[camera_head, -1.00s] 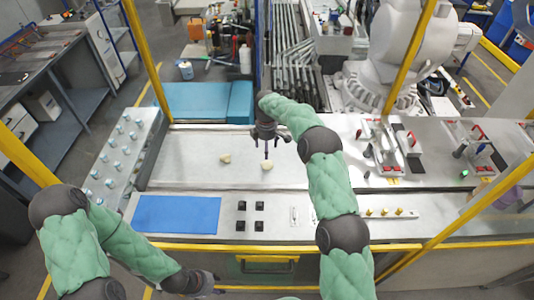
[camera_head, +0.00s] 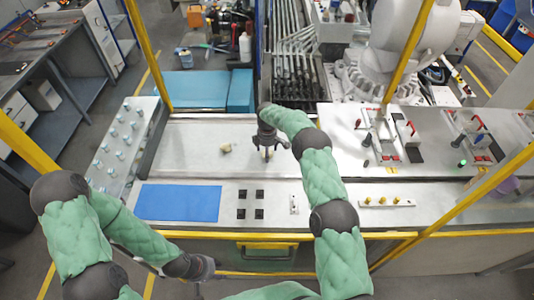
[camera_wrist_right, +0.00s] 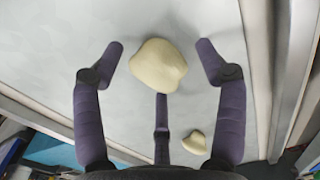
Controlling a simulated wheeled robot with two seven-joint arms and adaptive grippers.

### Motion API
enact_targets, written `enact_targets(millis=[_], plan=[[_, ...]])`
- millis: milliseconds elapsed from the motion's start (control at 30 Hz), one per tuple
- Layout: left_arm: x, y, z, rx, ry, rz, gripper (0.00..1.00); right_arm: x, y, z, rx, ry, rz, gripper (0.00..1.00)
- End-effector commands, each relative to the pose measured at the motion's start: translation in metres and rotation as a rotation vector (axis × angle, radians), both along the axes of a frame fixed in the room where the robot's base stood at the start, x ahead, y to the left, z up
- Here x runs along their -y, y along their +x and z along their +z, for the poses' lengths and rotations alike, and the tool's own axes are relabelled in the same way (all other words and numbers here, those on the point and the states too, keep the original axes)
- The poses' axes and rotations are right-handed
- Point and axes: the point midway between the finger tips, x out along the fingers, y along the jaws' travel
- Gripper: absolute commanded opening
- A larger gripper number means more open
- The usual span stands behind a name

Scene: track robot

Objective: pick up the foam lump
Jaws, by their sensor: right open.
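One pale cream foam lump (camera_wrist_right: 158,66) lies on the grey surface between the open fingers of my right gripper (camera_wrist_right: 162,75) in the right wrist view. The fingers stand around it without visibly closing on it. In the head view my right gripper (camera_head: 267,150) points down over the tray and hides most of this lump. A second, smaller-looking foam lump (camera_head: 226,148) lies to the left of it, and it also shows in the right wrist view (camera_wrist_right: 194,142). My left gripper (camera_head: 203,268) is low at the front, away from the lumps; its fingers are not clear.
The lumps lie in a shallow grey tray (camera_head: 185,165). A blue mat (camera_head: 178,203) and several small black blocks (camera_head: 250,203) are in front. Metal fixtures with red parts (camera_head: 390,135) stand on the right. A yellow rail (camera_head: 270,237) runs along the front edge.

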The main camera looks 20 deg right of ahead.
Motion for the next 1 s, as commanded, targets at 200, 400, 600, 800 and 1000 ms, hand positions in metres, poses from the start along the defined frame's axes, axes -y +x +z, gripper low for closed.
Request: enact_targets(millis=[200,400,600,800,1000], plan=[[0.0,0.0,0.0005,0.0,0.0,0.0,0.4,0.0002,0.0007,-0.0037,0.002,0.0,0.0,0.73],[0.0,0.0,0.0004,0.0,0.0,0.0,0.4,0.0,0.0004,-0.0038,0.002,-0.001,0.0,0.42],[0.0,0.0,0.0004,0.0,0.0,0.0,0.4,0.0,0.0004,-0.0037,0.002,-0.001,0.0,0.32],[0.0,0.0,0.0003,0.0,0.0,0.0,0.4,0.0,0.0005,-0.0032,0.002,-0.001,0.0,0.32],[0.0,0.0,-0.0023,0.0,0.0,0.0,0.4,0.0001,0.0008,0.0046,0.003,0.0,0.0,0.32]])
